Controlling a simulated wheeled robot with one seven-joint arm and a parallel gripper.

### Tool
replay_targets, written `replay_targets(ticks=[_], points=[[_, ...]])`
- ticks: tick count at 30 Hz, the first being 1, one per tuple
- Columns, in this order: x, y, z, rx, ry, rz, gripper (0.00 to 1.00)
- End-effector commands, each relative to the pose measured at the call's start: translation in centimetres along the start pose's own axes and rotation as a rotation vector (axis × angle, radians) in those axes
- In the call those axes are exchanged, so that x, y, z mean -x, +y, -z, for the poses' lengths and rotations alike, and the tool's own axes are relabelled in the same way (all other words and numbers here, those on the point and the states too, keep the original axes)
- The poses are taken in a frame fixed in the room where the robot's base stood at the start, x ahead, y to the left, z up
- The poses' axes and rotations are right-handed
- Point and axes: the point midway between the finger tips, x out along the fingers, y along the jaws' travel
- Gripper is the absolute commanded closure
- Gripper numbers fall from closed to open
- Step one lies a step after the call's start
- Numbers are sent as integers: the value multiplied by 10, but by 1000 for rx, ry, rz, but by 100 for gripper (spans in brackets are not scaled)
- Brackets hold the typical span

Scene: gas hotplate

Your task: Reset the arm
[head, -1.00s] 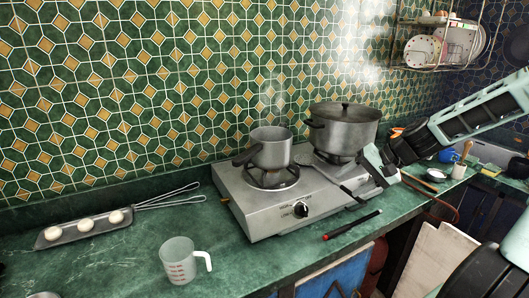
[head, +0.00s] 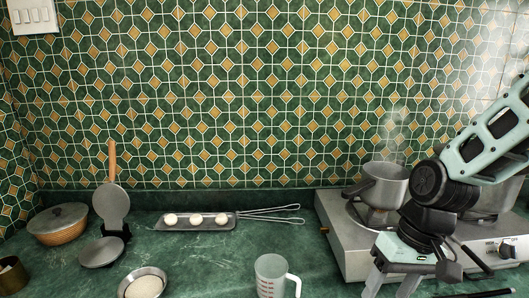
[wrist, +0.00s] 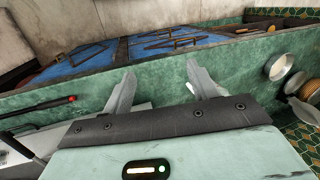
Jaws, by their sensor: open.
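My gripper (head: 388,284) is low at the right of the head view, in front of the gas hotplate (head: 345,240). In the wrist view its two fingers (wrist: 163,88) are spread apart with nothing between them. Beyond them are the counter's green front edge and a blue cabinet front (wrist: 175,40). My arm enters from the right edge and hides part of the hotplate and the large pot. A small grey saucepan (head: 385,188) stands on the left burner, steaming.
A tray with three pale round pieces (head: 194,224), a measuring cup (head: 270,277), a bowl of white contents (head: 144,286), a flat round pan (head: 111,205) and a lidded pot (head: 58,228) stand leftward. The black and red tool (wrist: 40,106) lies near the front edge.

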Motion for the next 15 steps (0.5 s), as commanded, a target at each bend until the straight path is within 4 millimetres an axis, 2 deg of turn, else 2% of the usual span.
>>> replay_targets(ticks=[1, 6, 12, 15], points=[[0, -16, -11, 62, -10, -32, 41], [3, -55, -46, 227, -29, -114, 41], [9, -89, -89, 406, -28, -179, 41], [13, -99, -106, 472, -24, -196, 41]])
